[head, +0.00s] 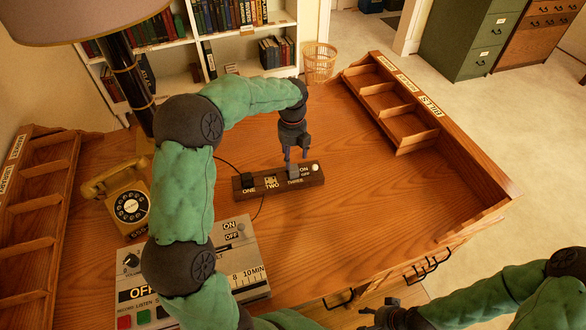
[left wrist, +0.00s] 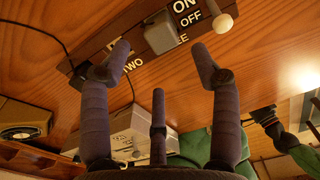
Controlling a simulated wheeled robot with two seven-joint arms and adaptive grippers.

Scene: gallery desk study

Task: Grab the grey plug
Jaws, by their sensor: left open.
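The grey plug (head: 293,172) sits in the dark wooden power strip (head: 260,187), above the label THREE. It also shows as a grey block at the top of the left wrist view (left wrist: 162,35). My left gripper (head: 296,156) points down just above and behind the plug in the head view. Its fingers are spread open with nothing between them, and the plug lies beyond their tips in the left wrist view. My right gripper (head: 380,316) is low at the bottom right, away from the strip; its jaw state is unclear.
A black plug (head: 247,180) with a cord sits at ONE. A white knob (head: 315,168) stands beside the ON/OFF labels. A yellow telephone (head: 127,205) and a grey recorder (head: 245,260) are left; a wooden organizer (head: 395,115) is behind right. The right desktop is clear.

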